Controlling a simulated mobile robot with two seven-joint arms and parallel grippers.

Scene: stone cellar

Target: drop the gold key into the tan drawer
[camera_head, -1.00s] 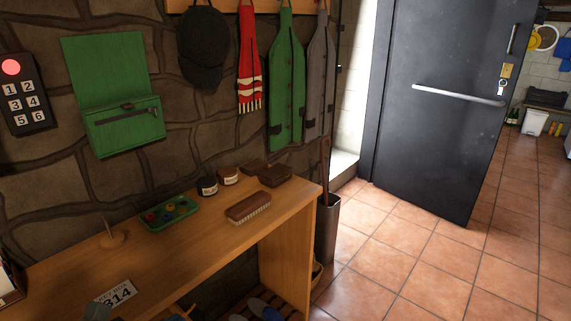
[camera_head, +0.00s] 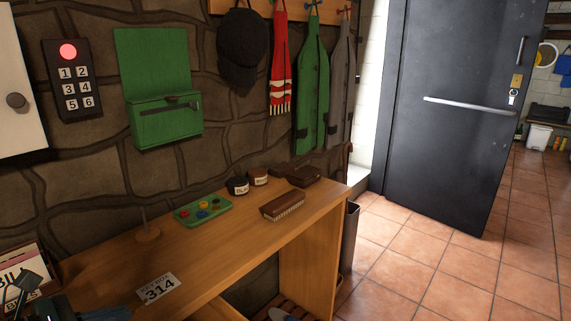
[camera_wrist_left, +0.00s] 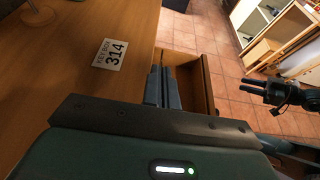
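The tan drawer (camera_wrist_left: 208,84) is pulled out from the wooden table, seen in the left wrist view. My left gripper (camera_wrist_left: 163,80) reaches over the drawer's opening beside the table edge. Its two fingers are close together. In the head view the left gripper (camera_head: 108,313) shows only partly at the bottom left. I cannot see the gold key in any view; whether it is between the fingers is hidden. My right gripper (camera_wrist_left: 255,90), dark, is at the right of the left wrist view, apart from the drawer, its fingers parted and empty.
On the table (camera_head: 215,262) are a 314 card (camera_head: 158,288), a green tray (camera_head: 203,210), a brush (camera_head: 282,205) and jars (camera_head: 238,186). A bills box (camera_head: 30,262) stands at the left.

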